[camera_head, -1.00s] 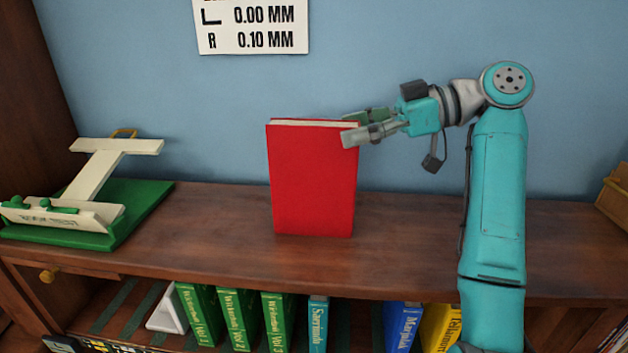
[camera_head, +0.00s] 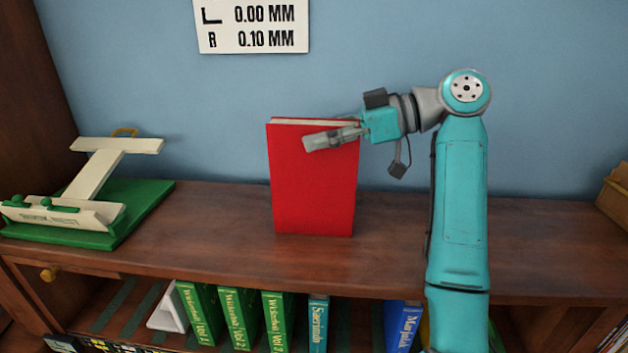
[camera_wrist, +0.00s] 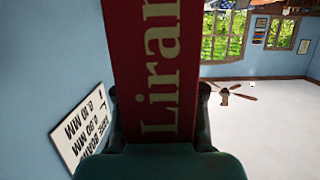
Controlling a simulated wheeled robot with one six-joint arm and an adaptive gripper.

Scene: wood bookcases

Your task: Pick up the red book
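The red book (camera_head: 313,190) stands upright on top of the wooden bookcase (camera_head: 200,220), its broad cover facing the head camera. My gripper (camera_head: 322,133) reaches over the book's upper right part from the right. One finger lies in front of the cover, and the other is hidden behind the book. In the wrist view, the red spine with gold letters (camera_wrist: 160,70) runs between the spread fingers. The fingers look open around the book, close to both sides. Whether either touches it cannot be told.
A green and white stand (camera_head: 110,195) sits at the left of the shelf top. A wooden box (camera_head: 614,192) is at the far right. The blue wall (camera_head: 400,50) is behind; the top beside the red book is clear.

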